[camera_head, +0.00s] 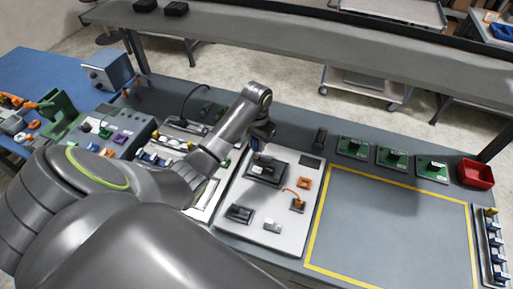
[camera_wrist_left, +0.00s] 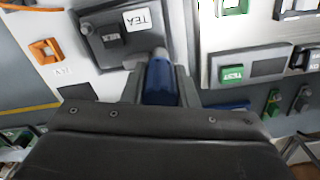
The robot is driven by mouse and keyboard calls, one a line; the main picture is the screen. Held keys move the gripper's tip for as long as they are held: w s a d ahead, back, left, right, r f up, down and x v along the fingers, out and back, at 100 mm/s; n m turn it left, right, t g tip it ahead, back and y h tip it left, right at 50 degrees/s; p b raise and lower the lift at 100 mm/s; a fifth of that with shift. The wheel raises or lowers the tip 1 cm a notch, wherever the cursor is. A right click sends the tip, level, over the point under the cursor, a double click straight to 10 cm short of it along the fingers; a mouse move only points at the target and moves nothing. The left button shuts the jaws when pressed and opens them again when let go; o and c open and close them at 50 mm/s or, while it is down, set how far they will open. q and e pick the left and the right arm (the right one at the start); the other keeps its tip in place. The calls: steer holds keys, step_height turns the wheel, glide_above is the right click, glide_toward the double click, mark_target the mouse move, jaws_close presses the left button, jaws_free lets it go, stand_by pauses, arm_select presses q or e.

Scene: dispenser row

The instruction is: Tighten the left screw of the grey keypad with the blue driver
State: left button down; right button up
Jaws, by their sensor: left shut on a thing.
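My left gripper (camera_head: 261,142) reaches in from the left over the white board. In the left wrist view its two fingers (camera_wrist_left: 160,82) are shut on the blue driver (camera_wrist_left: 159,84). The driver's far end points at the lower edge of a dark grey unit (camera_wrist_left: 112,40) with a white TEA label, seen upside down. This unit may be the grey keypad; it also shows in the head view (camera_head: 262,172), just below the gripper. The driver's tip and the screws are too small or hidden, so I cannot tell whether they touch. My right gripper is not in view.
The white board (camera_head: 268,236) also holds an orange part (camera_head: 304,183) and a smaller dark unit (camera_head: 240,213). A yellow-framed area (camera_head: 390,225) to the right is clear. Green circuit boards (camera_head: 392,157) and a red bin (camera_head: 475,173) stand behind it. Grey boxes (camera_head: 118,133) crowd the left.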

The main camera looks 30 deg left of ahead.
arm_select(q)
steer(key=shift+f, duration=0.2)
steer(key=shift+f, duration=0.35)
stand_by(0.4)
steer(key=m, duration=1.3)
steer(key=shift+m, duration=0.4)
steer(key=m, duration=1.4)
